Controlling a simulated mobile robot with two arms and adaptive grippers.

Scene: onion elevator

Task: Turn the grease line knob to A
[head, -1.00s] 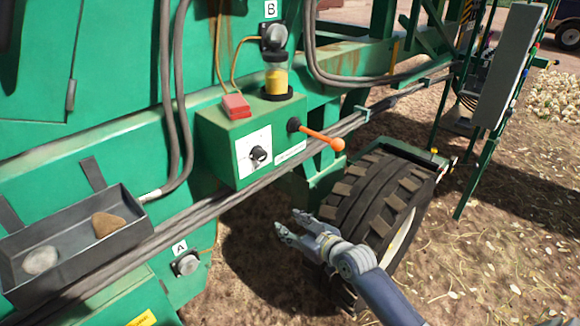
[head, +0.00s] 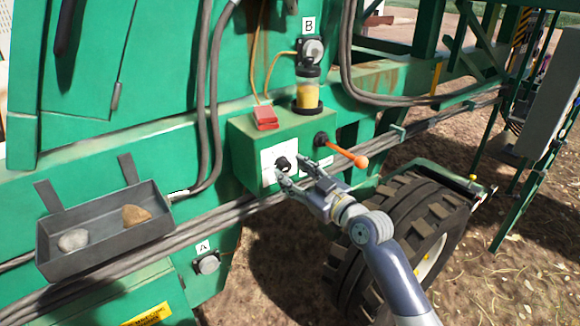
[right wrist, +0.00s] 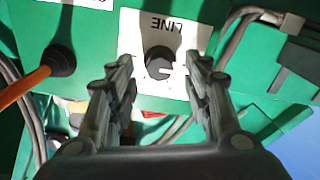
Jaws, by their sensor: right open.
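The grease line knob (head: 283,164) is a small black round knob on a white plate (head: 268,158) on the front of a green box (head: 245,155). In the right wrist view the knob (right wrist: 159,61) sits on its white plate, which reads "LINE" upside down. My right gripper (head: 291,171) is open in front of the plate. In the right wrist view its two fingers (right wrist: 160,85) stand on either side of the knob, with gaps between. Whether the fingertips reach the knob's depth is unclear. My left gripper is not in view.
An orange-tipped lever (head: 342,151) sticks out of the box just right of the knob. A grey tray (head: 105,245) with two stones hangs at left. Fittings labelled A (head: 206,264) and B (head: 310,50) show.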

